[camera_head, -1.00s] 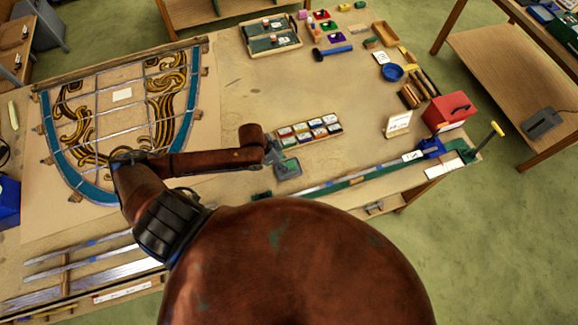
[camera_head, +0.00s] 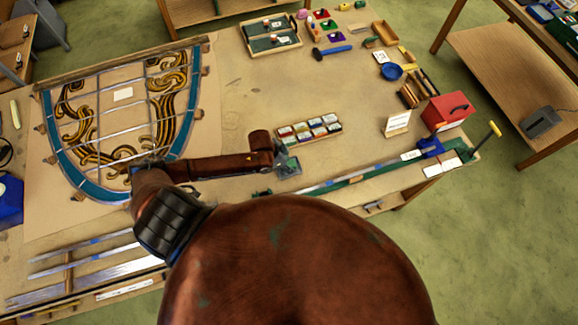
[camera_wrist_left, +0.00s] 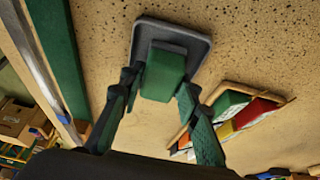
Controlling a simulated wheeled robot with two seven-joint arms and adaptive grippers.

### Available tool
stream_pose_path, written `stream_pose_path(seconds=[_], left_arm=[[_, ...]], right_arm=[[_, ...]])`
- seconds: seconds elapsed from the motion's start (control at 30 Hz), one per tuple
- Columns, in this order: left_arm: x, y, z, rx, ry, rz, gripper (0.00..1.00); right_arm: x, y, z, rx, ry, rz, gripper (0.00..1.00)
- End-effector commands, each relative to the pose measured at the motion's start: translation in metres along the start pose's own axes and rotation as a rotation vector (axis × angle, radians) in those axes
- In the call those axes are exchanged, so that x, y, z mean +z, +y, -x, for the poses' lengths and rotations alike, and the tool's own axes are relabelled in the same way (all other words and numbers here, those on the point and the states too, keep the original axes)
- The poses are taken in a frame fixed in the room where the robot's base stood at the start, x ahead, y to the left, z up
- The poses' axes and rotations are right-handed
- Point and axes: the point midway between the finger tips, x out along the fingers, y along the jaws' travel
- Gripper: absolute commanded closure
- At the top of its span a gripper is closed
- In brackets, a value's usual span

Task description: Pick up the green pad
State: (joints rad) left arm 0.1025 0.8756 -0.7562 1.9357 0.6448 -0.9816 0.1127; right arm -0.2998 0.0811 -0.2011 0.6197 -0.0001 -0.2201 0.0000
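The green pad (camera_wrist_left: 164,72) is a small block on a dark grey base (camera_wrist_left: 200,45) on the table, seen in the left wrist view. In the head view the grey base (camera_head: 291,170) shows at the end of my left arm, and the pad is mostly hidden there. My left gripper (camera_wrist_left: 160,88) is open, with one finger on each side of the pad's near end. I cannot tell whether the fingers touch the pad. My left gripper (camera_head: 281,160) also shows in the head view, partly hidden by its own arm. My right gripper is not in view.
A wooden tray of small coloured boxes (camera_head: 309,129) stands just beyond the gripper. A long green and metal strip (camera_head: 350,178) runs along the near edge. The leaded panel (camera_head: 123,95) lies to the left. The table middle is clear.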

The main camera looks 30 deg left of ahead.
Motion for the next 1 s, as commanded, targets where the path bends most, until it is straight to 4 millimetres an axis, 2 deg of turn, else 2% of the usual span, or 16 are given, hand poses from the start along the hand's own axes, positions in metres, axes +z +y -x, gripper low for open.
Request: stream_pose_path(seconds=[0.13,0.4,0.57,0.7,0.97,1.0], left_arm=[[0.0,0.0,0.0,0.0,0.0,0.0,0.94],[0.0,0.0,0.001,0.0,0.0,0.0,0.94],[-0.004,-0.001,0.009,-0.001,0.001,-0.001,0.94],[-0.013,-0.001,0.028,-0.002,0.003,-0.004,0.94],[0.009,0.025,0.104,-0.001,-0.003,-0.005,0.94],[0.02,0.032,0.11,0.001,-0.007,-0.001,0.94]], right_arm=[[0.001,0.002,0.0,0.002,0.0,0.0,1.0],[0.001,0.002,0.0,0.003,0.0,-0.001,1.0],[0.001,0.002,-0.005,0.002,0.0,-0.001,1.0],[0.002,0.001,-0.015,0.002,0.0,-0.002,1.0],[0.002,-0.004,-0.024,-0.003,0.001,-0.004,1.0],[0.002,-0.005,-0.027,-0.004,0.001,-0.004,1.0]])
